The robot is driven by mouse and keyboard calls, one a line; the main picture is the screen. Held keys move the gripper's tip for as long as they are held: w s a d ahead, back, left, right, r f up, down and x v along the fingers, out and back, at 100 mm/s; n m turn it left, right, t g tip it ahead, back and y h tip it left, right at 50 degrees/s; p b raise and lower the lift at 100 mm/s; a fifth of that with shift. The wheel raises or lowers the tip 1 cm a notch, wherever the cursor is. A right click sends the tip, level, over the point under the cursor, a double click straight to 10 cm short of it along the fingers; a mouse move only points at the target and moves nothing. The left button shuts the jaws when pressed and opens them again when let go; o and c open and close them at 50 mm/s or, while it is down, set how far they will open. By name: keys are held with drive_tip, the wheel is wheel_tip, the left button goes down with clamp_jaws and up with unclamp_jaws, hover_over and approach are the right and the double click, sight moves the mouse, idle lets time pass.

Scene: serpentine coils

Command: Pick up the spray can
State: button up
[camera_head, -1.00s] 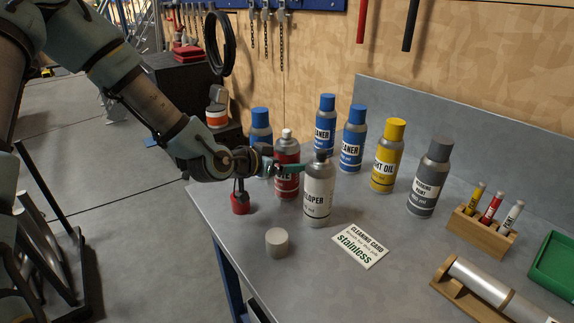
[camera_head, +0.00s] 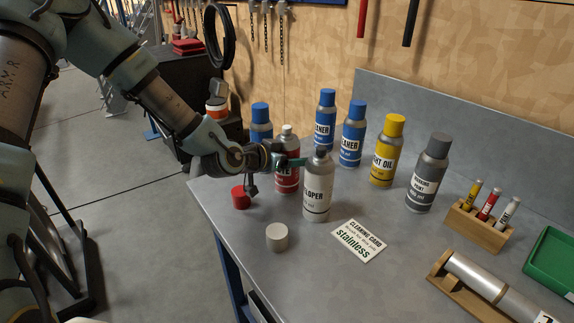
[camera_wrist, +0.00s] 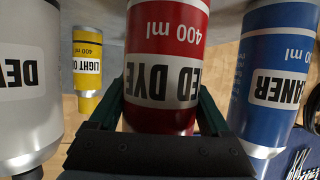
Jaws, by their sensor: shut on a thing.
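The red spray can (camera_head: 287,181), with a white band reading "RED DYE" in part, stands upright among the other cans near the table's left edge. It fills the middle of the wrist view (camera_wrist: 166,38), upside down there. My gripper (camera_head: 288,161) reaches in from the left and is shut on this can, one dark green finger on each side of it in the wrist view (camera_wrist: 162,100). The developer can (camera_head: 317,196) hides part of the red can and a fingertip. I cannot tell whether the red can's base touches the table.
Blue cleaner cans (camera_head: 352,135), a yellow light oil can (camera_head: 387,152) and a grey paint can (camera_head: 428,175) stand behind and to the right. A red cap (camera_head: 240,198) and a white cap (camera_head: 277,237) lie in front. The table's front middle holds a card (camera_head: 358,239).

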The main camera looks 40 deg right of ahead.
clamp_jaws()
drive_tip(key=shift+r, duration=0.15)
